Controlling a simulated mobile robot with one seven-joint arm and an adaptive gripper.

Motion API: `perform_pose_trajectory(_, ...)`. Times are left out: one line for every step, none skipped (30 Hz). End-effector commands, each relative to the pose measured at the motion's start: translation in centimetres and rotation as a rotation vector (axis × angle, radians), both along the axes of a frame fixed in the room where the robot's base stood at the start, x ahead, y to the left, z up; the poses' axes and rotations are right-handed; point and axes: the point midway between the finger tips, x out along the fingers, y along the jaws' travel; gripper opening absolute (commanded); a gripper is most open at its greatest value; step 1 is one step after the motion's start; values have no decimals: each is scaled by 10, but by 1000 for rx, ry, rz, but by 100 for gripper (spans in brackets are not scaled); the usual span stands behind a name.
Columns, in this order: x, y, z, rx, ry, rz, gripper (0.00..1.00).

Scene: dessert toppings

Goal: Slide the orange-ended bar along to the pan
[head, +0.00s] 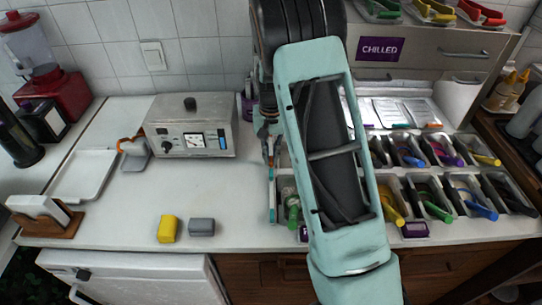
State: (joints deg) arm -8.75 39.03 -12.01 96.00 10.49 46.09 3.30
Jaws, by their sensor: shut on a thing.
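My gripper (269,138) points down at the left end of the topping rail, beside the grey control box, and is small and partly hidden by my arm. It is shut on the upper end of a thin pale bar (272,200) with orange and teal marks near the grip. The bar runs toward the counter's front along the left side of the topping pans. The nearest pan (283,186) is just right of the bar and holds a green-handled utensil; my arm hides part of this row. Whether the bar touches that pan cannot be told.
Two rows of pans with coloured handles (441,210) fill the right. A control box (190,125), an orange-handled scoop (134,152) and a white tray (83,176) stand left. A yellow block (167,229) and grey block (202,227) lie in front. The middle counter is clear.

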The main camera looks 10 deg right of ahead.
Motion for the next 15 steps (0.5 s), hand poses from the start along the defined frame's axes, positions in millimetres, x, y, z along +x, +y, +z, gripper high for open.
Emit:
perform_pose_trajectory(0, 0, 0, 0, 0, 0, 0)
perform_pose_trajectory(0, 0, 0, 0, 0, 0, 0)
perform_pose_trajectory(0, 0, 0, 0, 0, 0, 0)
perform_pose_trajectory(0, 0, 0, 0, -1, 0, 0)
perform_pose_trajectory(0, -1, 0, 0, -1, -1, 0)
perform_pose_trajectory(0, -4, 0, 0, -1, -1, 0)
perform_pose_trajectory(-1, -7, 0, 0, -1, -2, 0)
perform_pose_trajectory(-1, -11, 0, 0, -1, -3, 0)
perform_pose_trajectory(-3, -19, -1, 0, -1, -6, 0)
perform_pose_trajectory(-4, -25, -1, 0, -1, -6, 0)
perform_pose_trajectory(-5, -33, -1, 0, -1, -7, 0)
perform_pose_trajectory(-7, -44, -2, 0, -1, -8, 0)
perform_pose_trajectory(-9, -52, -2, 0, -2, -8, 0)
perform_pose_trajectory(-11, -60, -1, -1, -3, -8, 0)
perform_pose_trajectory(-13, -71, -1, -1, -3, -8, 0)
